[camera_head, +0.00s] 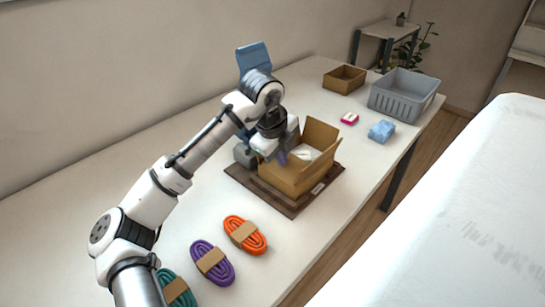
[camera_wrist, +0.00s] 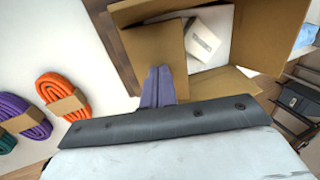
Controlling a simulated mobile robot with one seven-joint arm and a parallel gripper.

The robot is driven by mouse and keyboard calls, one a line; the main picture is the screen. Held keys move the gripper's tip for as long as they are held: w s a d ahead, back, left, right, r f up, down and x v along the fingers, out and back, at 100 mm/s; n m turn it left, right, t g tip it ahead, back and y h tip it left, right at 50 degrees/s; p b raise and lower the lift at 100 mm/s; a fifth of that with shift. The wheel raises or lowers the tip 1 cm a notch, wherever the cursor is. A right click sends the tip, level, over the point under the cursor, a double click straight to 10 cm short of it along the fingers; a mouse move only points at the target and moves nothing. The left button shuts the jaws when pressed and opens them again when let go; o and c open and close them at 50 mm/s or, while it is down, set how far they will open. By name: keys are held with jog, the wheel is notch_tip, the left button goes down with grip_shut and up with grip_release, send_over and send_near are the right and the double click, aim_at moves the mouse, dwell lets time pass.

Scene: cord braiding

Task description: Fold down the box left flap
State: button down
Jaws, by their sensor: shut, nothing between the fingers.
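An open cardboard box (camera_head: 290,180) stands on a dark brown board (camera_head: 245,180) on the table. In the wrist view, a cardboard flap (camera_wrist: 152,52) lies inward across part of the box opening, beside a white item (camera_wrist: 203,40) inside. I cannot tell for certain which side's flap this is. Another flap (camera_head: 320,135) stands up at the far right of the box in the head view. My gripper (camera_head: 282,157) is at the box's left part; its fingers (camera_wrist: 158,75) are shut and empty, over or touching the inward flap. The arm hides the box's left edge.
Bundled orange (camera_head: 245,235), purple (camera_head: 212,263) and teal (camera_head: 176,290) cords lie in front of the box. Behind it are a pink item (camera_head: 349,118), a blue packet (camera_head: 381,131), a grey crate (camera_head: 402,97) and a small brown box (camera_head: 344,79).

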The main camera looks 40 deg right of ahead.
jog(key=shift+d+f, duration=0.65)
jog(key=shift+d, duration=0.05)
jog(key=shift+f, duration=0.1)
jog(key=shift+f, duration=0.15)
jog(key=shift+a+r+p, duration=0.1)
jog(key=shift+r+p, duration=0.5)
